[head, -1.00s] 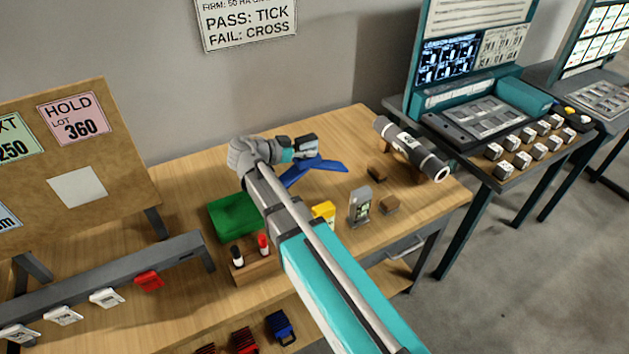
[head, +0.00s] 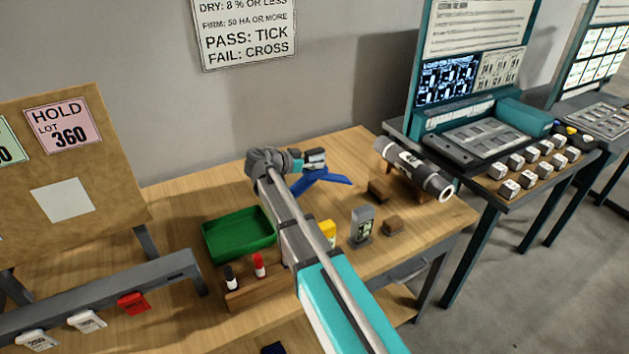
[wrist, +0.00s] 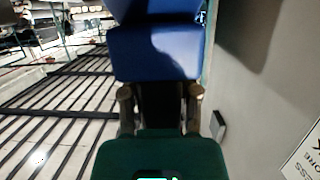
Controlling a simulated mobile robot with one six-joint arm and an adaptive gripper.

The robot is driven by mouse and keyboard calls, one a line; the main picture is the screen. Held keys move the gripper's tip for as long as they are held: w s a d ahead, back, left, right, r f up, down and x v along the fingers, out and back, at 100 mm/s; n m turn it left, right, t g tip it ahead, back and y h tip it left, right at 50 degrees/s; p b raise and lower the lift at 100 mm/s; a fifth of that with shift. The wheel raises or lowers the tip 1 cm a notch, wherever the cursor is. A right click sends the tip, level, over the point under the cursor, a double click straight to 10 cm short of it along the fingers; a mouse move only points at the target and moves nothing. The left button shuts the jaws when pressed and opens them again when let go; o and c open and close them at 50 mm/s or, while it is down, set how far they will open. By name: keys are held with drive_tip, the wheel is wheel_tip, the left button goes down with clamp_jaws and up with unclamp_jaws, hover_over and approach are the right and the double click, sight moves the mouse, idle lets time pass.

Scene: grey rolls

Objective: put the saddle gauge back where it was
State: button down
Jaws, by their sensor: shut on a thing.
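The saddle gauge (head: 328,178) is a blue piece with spread, V-like legs, in the middle of the head view. My gripper (head: 313,163) is shut on it. In the wrist view the gauge's blue body (wrist: 155,52) fills the top middle, beyond the two fingers of my gripper (wrist: 160,95). In the head view the gauge shows over the back of the wooden table, left of two small brown blocks (head: 379,190) (head: 393,226). I cannot tell how high it is above the table. My arm hides part of the table in front.
A grey-and-black roll (head: 415,170) lies on a stand at the table's right end. A grey meter (head: 361,227) and a yellow item (head: 327,233) stand right of my arm. A green tray (head: 207,242) and a marker holder (head: 245,293) are left of it.

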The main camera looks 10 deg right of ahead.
sight(313, 173)
drive_tip(key=shift+w+d+f+b, duration=0.2)
drive_tip(key=shift+w+f+b, duration=0.3)
drive_tip(key=shift+f, duration=0.1)
drive_tip(key=shift+w+d+f+b, duration=0.2)
drive_tip(key=shift+w+f+b, duration=0.2)
drive_tip(key=shift+f, duration=0.2)
drive_tip(key=shift+w+d+f+b, duration=0.15)
drive_tip(key=shift+w+f+b, duration=0.35)
drive_tip(key=shift+f+b, duration=0.2)
drive_tip(key=shift+s+f+b, duration=0.1)
drive_tip(key=shift+f+b, duration=1.15)
drive_tip(key=shift+f, duration=0.05)
drive_tip(key=shift+c, duration=1.6)
unclamp_jaws()
drive_tip(key=shift+s+a+r, duration=0.15)
drive_tip(key=shift+a+r, duration=0.1)
drive_tip(key=shift+a, duration=0.25)
drive_tip(key=p+v, duration=0.3)
drive_tip(key=v, duration=0.8)
drive_tip(key=shift+f+p, duration=0.1)
drive_tip(key=shift+p, duration=0.2)
